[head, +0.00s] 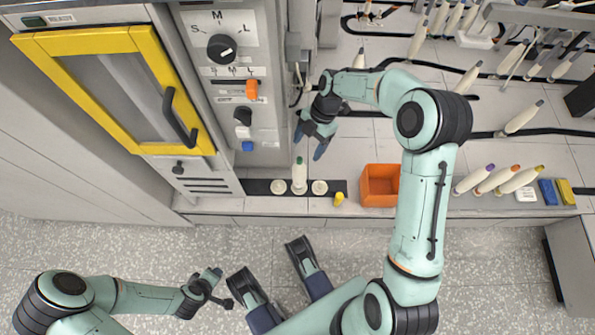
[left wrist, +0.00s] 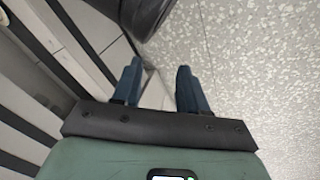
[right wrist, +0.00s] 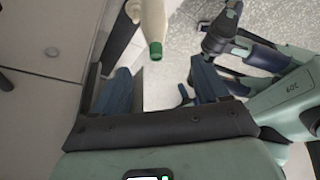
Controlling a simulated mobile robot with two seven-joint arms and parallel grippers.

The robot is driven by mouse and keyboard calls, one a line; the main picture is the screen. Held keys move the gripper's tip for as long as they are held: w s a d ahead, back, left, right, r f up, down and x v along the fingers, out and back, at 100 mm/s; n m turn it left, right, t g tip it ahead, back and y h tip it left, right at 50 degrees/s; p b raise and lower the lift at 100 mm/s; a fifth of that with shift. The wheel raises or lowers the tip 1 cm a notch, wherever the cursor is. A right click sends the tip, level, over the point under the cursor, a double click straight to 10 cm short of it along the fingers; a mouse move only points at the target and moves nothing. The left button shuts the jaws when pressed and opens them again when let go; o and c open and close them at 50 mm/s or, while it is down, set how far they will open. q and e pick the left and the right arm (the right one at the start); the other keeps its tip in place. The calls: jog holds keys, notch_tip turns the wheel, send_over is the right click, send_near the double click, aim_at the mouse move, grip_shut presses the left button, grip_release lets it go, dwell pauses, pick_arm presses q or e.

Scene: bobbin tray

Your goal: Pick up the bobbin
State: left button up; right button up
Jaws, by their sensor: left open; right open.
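A cream bobbin with a green tip (head: 299,174) stands upright on the middle of a dark strip tray (head: 260,187), between two empty round pale seats. My right gripper (head: 309,143) is open and empty, just behind the bobbin and apart from it. In the right wrist view the bobbin (right wrist: 152,18) shows at the top, its green end pointing toward the gap between the open fingers (right wrist: 160,80). My left gripper (head: 222,288) is open and empty over the floor at the lower left. The left wrist view shows its fingers (left wrist: 160,75) with floor beyond.
Bobbins with purple, orange and yellow tips (head: 497,179) lie further right. A grey machine with a yellow-framed door (head: 60,42) stands left. More bobbins are at the back.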

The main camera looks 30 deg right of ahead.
aim_at(298, 163)
jog(key=b+x, duration=0.1)
jog(key=x, duration=0.3)
jog(key=shift+a+f, duration=0.2)
jog(key=shift+f, duration=0.1)
jog(key=b+x, duration=0.1)
jog(key=x, duration=0.4)
jog(key=shift+w+a+f+b, duration=0.1)
jog(key=shift+w+f+b, duration=0.05)
jog(key=shift+w+b, duration=0.15)
pick_arm(q)
jog(key=s+f+g, duration=0.2)
jog(key=s+f, duration=0.3)
jog(key=s, duration=0.1)
jog(key=shift+a, duration=0.45)
pick_arm(e)
grip_shut()
